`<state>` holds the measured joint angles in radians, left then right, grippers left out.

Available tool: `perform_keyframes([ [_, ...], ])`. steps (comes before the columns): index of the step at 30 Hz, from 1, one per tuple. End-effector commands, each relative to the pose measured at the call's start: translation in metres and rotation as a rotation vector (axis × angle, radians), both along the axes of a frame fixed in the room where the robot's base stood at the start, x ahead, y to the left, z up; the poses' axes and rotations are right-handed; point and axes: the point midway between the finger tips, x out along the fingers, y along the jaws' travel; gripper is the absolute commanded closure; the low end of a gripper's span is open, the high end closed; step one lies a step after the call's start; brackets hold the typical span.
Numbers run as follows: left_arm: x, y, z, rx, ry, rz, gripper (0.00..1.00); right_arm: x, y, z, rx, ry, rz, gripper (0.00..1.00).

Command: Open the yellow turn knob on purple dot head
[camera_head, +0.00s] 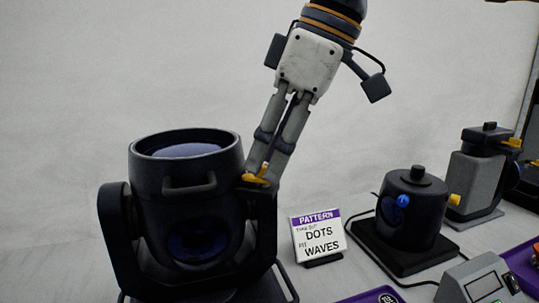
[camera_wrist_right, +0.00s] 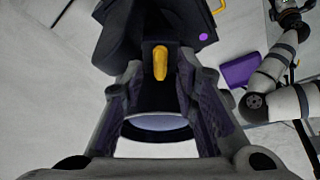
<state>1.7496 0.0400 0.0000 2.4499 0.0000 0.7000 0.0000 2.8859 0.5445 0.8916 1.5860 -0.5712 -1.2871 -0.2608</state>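The large black lamp head (camera_head: 190,190) with a bluish lens on top stands in its yoke at the left of the head view. The yellow turn knob (camera_head: 255,180) is at its right side, by the yoke's top. In the right wrist view the knob (camera_wrist_right: 160,62) shows between the fingers, and a purple dot (camera_wrist_right: 203,37) marks the dark part up and right of it. My right gripper (camera_head: 262,168) reaches down to the knob; its fingers stand apart on either side with visible gaps. Whether either finger touches the knob is unclear.
A sign (camera_head: 318,237) reading "PATTERN", "DOTS", "WAVES" stands right of the lamp. Purple trays and a grey box (camera_head: 482,284) lie at the front right.

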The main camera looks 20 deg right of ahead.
Motion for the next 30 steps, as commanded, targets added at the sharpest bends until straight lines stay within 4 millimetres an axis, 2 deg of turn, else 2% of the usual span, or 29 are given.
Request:
perform_keyframes([
  [3, -0.0010, 0.0000, -0.0008, 0.000, 0.003, 0.000, 0.60, 0.0011, 0.0029, -0.0065, 0.002, 0.000, 0.000, 0.72],
  [10, -0.0004, 0.0000, -0.0004, 0.000, 0.002, 0.000, 0.60, 0.0009, 0.0031, -0.0061, 0.002, -0.003, -0.001, 0.72],
  [12, -0.0004, 0.0000, -0.0004, 0.000, 0.002, 0.000, 0.60, 0.0009, 0.0030, -0.0060, 0.002, -0.003, -0.001, 0.88],
  [14, -0.0004, 0.0000, -0.0004, 0.000, 0.002, 0.000, 0.60, 0.0010, 0.0030, -0.0060, 0.002, -0.003, -0.001, 1.00],
  [23, 0.0002, 0.0000, 0.0001, 0.000, 0.000, 0.000, 0.60, 0.0007, 0.0029, -0.0057, 0.000, -0.003, -0.007, 1.00],
  [30, 0.0057, -0.0001, 0.0051, 0.000, -0.021, 0.000, 0.60, -0.0011, 0.0033, -0.0035, -0.001, -0.009, -0.092, 1.00],
])
